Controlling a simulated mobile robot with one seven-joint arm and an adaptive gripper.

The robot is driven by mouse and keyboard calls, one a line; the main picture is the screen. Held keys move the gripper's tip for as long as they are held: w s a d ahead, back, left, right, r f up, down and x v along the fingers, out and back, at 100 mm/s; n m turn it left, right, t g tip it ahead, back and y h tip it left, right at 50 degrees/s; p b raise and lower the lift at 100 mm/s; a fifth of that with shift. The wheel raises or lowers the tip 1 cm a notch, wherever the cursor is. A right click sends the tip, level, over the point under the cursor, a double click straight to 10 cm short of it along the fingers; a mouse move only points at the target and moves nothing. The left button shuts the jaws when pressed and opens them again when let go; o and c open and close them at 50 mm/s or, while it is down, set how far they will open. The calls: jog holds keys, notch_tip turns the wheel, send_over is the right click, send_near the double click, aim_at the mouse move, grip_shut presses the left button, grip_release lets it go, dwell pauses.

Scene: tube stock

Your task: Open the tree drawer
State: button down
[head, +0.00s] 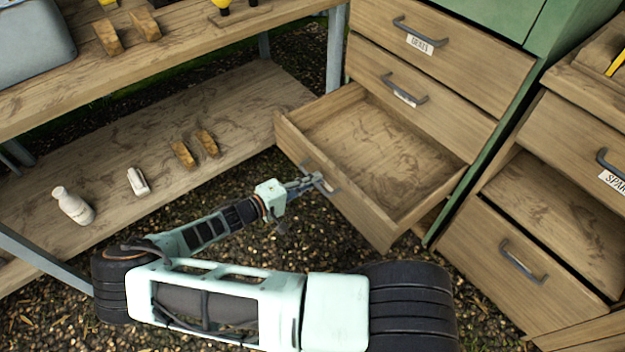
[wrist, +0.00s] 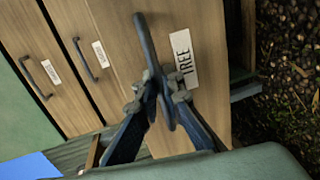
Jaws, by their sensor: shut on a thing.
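The tree drawer (head: 365,160) is the lowest wooden drawer of the green cabinet. In the head view it stands pulled well out, and its inside looks empty. Its front carries a white label reading TREE (wrist: 184,58) in the wrist view. My gripper (head: 322,182) is at the drawer front, with its fingers (wrist: 163,92) closed around the dark bar handle (wrist: 146,42). Part of the handle is hidden behind the fingers.
Two shut drawers (head: 437,50) with handles and labels sit above. A wooden unit (head: 510,262) stands close on the right. Gravel lies below.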

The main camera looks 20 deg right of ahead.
dwell(0.3)
jog(key=c, duration=2.1)
grip_release()
jog(key=v, duration=1.2)
jog(key=shift+r, duration=0.1)
